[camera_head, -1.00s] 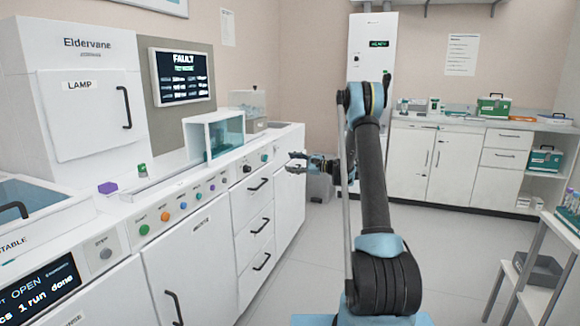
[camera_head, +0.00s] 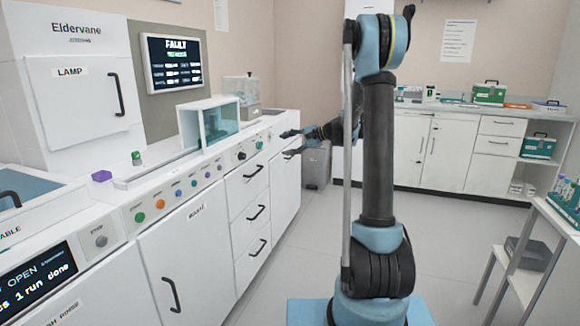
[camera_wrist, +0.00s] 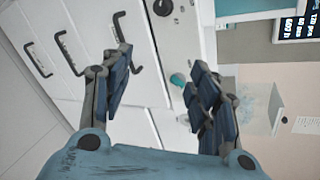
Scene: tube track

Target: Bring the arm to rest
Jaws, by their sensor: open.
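My arm stands upright in the middle of the head view, with its upper joint raised high and its forearm bent away. My gripper (camera_head: 291,142) points left toward the front of the white counter, just right of the control panel. In the wrist view my gripper (camera_wrist: 160,85) is open, its two dark fingers spread wide. Nothing is between the fingers. Behind them are white cabinet fronts with dark handles and a small teal object.
The white counter (camera_head: 199,237) with several coloured buttons runs along the left. A clear-sided box (camera_head: 222,122) stands on it. A grey bin (camera_head: 316,165) is on the floor behind my gripper. A shelf rack (camera_head: 553,232) stands at right. Floor right of my arm is clear.

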